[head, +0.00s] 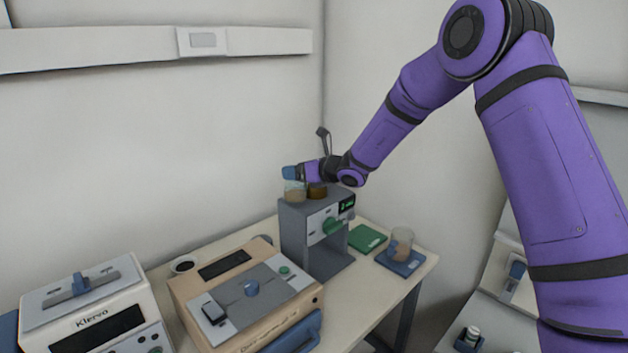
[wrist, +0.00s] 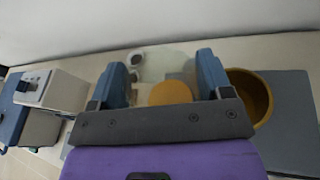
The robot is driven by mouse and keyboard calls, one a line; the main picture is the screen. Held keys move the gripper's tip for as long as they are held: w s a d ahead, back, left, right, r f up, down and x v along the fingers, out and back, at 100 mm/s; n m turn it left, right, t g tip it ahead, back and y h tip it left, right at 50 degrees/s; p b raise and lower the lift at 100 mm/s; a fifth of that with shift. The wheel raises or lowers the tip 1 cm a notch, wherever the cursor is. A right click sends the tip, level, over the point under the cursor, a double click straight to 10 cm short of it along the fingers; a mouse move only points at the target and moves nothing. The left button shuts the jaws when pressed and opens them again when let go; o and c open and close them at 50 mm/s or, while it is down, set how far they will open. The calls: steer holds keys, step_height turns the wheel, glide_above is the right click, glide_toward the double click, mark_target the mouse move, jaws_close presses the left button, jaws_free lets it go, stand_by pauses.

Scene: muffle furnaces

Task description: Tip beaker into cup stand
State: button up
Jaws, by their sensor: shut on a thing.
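My gripper (head: 291,173) is shut on a clear glass beaker (head: 294,192) with tan contents, above or at the left top edge of a grey machine (head: 293,232). In the wrist view the blue fingers (wrist: 165,80) stand either side of the beaker's pale see-through wall (wrist: 172,62), with an orange-tan disc of contents inside. A brown cup (head: 317,191) is on the machine's top, just right of the beaker; it also shows in the wrist view (wrist: 264,98), open side up. I cannot tell whether the beaker touches the machine, nor which thing is the cup stand.
A second beaker (head: 402,236) stands on a blue pad (head: 400,262) at the table's right, beside a green pad (head: 367,238). A beige device (head: 250,300), a small dark-filled cup (head: 184,264) and a white Klervo unit (head: 90,310) are left. A wall is behind.

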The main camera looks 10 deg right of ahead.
steer(key=shift+w+d+r+m+y, duration=0.15)
steer(key=shift+r+m+y, duration=0.1)
steer(key=shift+m, duration=0.15)
steer(key=shift+w+d+r+m+y, duration=0.1)
steer(key=shift+m+y, duration=0.15)
steer(key=shift+m, duration=0.15)
stand_by(1.1)
steer(key=shift+d+r+m+y, duration=0.2)
steer(key=shift+m+y, duration=0.1)
steer(key=shift+m, duration=0.3)
stand_by(0.7)
steer(key=shift+w, duration=0.1)
steer(key=shift+r, duration=0.1)
steer(key=shift+r+m, duration=0.15)
steer(key=shift+m, duration=0.45)
stand_by(0.4)
steer(key=shift+r+m+y, duration=0.1)
steer(key=shift+m+y, duration=0.2)
steer(key=shift+w+d, duration=0.1)
steer(key=shift+r+m, duration=0.1)
steer(key=shift+m, duration=0.2)
